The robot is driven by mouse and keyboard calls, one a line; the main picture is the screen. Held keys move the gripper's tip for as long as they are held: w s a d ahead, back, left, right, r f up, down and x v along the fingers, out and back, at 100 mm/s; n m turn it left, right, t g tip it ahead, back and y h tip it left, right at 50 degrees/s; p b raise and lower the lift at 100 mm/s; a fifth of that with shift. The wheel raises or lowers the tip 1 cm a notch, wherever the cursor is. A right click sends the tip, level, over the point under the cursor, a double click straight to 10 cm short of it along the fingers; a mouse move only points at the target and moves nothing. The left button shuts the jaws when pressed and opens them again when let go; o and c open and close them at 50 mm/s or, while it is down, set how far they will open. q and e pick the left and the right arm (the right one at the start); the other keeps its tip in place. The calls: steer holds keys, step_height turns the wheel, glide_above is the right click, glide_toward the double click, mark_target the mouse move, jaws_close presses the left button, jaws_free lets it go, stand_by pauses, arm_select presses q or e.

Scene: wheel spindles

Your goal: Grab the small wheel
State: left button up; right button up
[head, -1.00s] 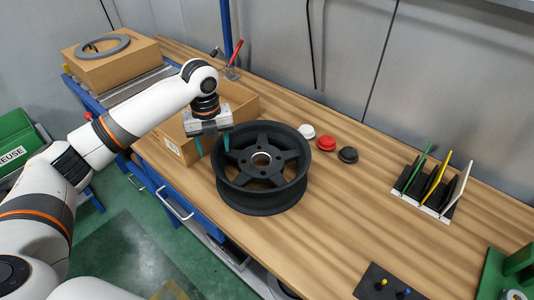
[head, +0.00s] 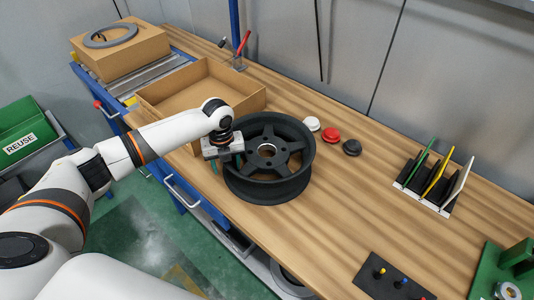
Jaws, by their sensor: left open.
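The small wheel (head: 290,185), a black spoked rim with a hole at its hub, lies flat on the wooden workbench. My left gripper (head: 227,165) is at the left edge of the wheel, low over its rim. Its jaws are open, with a teal finger showing just outside the wheel's left side. The other finger is mostly hidden, and I cannot tell whether either finger touches the rim. My right gripper is not in view.
An open cardboard box (head: 235,88) stands behind the gripper. White (head: 312,123), red (head: 330,134) and black (head: 351,147) caps lie right of the wheel. A slotted holder (head: 422,198) stands further right.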

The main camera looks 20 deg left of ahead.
arm_select(q)
steer(key=shift+c, duration=0.4)
jaws_close()
stand_by(0.9)
steer(key=shift+w+r, duration=0.2)
